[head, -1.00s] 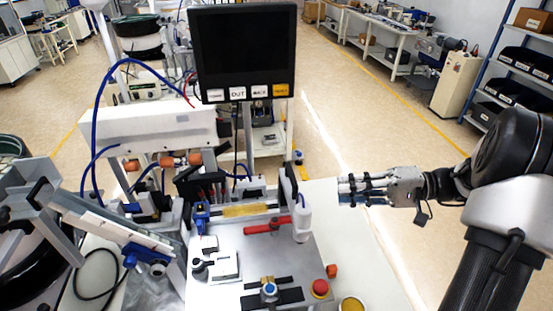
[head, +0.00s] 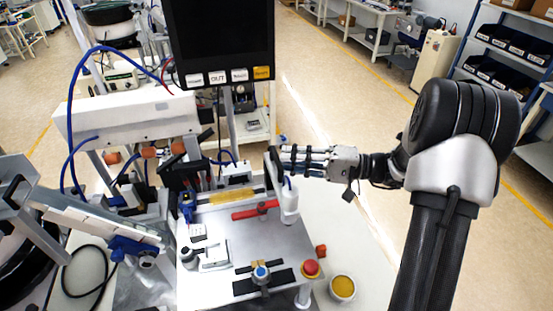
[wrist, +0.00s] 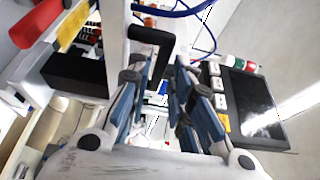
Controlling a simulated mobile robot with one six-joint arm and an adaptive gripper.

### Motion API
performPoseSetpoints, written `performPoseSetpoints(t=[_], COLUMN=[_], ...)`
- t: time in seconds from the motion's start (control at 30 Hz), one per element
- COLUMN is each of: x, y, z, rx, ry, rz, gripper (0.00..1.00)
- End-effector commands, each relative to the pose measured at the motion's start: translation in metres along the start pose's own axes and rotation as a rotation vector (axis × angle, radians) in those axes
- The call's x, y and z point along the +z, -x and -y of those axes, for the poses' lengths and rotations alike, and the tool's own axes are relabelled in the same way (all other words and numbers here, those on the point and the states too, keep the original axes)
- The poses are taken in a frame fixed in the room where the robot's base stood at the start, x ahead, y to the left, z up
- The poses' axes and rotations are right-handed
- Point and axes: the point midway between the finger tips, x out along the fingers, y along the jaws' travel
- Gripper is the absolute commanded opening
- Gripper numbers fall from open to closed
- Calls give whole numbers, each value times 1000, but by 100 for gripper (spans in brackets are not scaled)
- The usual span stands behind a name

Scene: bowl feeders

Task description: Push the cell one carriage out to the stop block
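The cell one fixture shows as a grey plate (head: 228,248) with a gold bar (head: 228,196) and a red handle (head: 254,210) at its back. I cannot tell for sure which part is the carriage or which is the stop block. A dark upright arched handle (head: 274,168) stands at the plate's back right; a black arched handle also shows in the wrist view (wrist: 163,36). My gripper (head: 287,160) points left beside the dark upright, close to it. Its fingers are apart in the wrist view (wrist: 166,68), with nothing seen held between them. Contact cannot be told.
A screen with buttons (head: 222,40) stands behind the fixture. A white post (head: 289,203) is just below my gripper. A red button (head: 311,268) and a yellow-topped round pot (head: 342,288) are at the front right. A feeder track (head: 90,222) lies left.

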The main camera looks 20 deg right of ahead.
Motion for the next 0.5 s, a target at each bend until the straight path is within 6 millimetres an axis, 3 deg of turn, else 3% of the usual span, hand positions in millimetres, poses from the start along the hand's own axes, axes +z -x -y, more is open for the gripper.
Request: performPoseSetpoints(t=[0.2,0.5], x=[0,0], y=[-31,-40], z=[0,0], rx=[0,0], ry=[1,0], rz=[2,0], gripper=[20,20])
